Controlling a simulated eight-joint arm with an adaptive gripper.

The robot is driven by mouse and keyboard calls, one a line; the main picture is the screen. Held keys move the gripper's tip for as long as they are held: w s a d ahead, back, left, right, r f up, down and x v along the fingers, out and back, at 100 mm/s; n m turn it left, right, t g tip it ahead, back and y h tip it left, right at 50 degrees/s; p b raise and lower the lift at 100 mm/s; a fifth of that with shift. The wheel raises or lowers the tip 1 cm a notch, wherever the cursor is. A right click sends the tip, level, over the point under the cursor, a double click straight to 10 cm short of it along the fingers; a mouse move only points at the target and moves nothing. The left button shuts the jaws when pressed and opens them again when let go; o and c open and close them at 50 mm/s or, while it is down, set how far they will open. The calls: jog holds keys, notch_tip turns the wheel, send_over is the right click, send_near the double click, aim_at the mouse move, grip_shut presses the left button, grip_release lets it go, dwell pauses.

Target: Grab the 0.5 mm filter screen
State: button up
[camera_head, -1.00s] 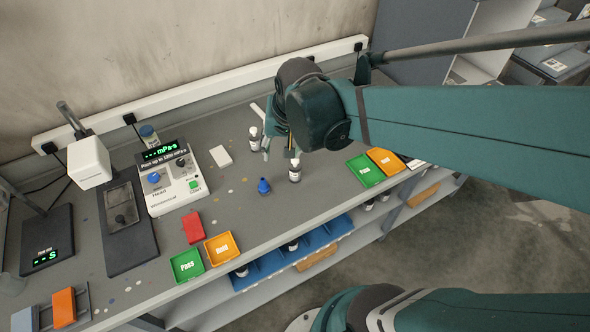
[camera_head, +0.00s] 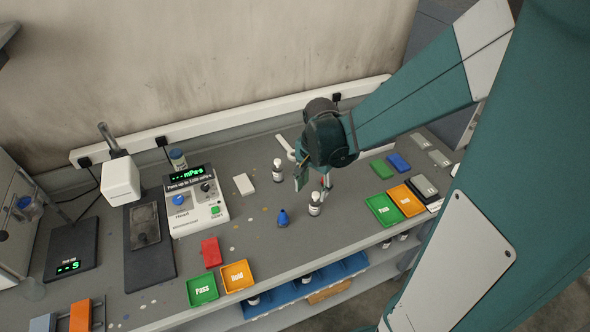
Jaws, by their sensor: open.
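My gripper (camera_head: 314,182) hangs over the middle of the bench with its fingers apart and nothing seen between them. A white bottle with a dark cap (camera_head: 315,204) stands upright just below and in front of the fingers; I cannot tell if they touch. No label reading 0.5 mm is legible, so I cannot tell which thing is the filter screen. Flat pieces lie to the right of the gripper: a green one (camera_head: 381,169), a blue one (camera_head: 398,162) and a grey one (camera_head: 424,185). A pale long-handled item (camera_head: 285,147) lies behind the gripper, partly hidden by it.
Green (camera_head: 383,210) and orange (camera_head: 406,201) trays lie right; Pass (camera_head: 202,291) and Hold (camera_head: 237,276) trays lie front left. A viscosity meter (camera_head: 195,203) stands left.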

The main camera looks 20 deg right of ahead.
aim_at(315, 194)
jog(key=shift+w+d+f+m+g, duration=0.1)
jog(key=shift+d+f+m+g, duration=0.1)
jog(key=shift+d+f+m, duration=0.4)
jog(key=shift+w+d+f+m+g, duration=0.1)
jog(key=shift+f+m+g, duration=0.1)
jog(key=shift+f, duration=0.65)
jog(key=shift+f, duration=0.1)
jog(key=shift+f, duration=1.15)
jog(key=shift+f, duration=0.15)
jog(key=shift+w+f, duration=0.1)
jog(key=shift+f, duration=2.35)
jog(key=c, duration=1.1)
jog(key=shift+r, duration=0.15)
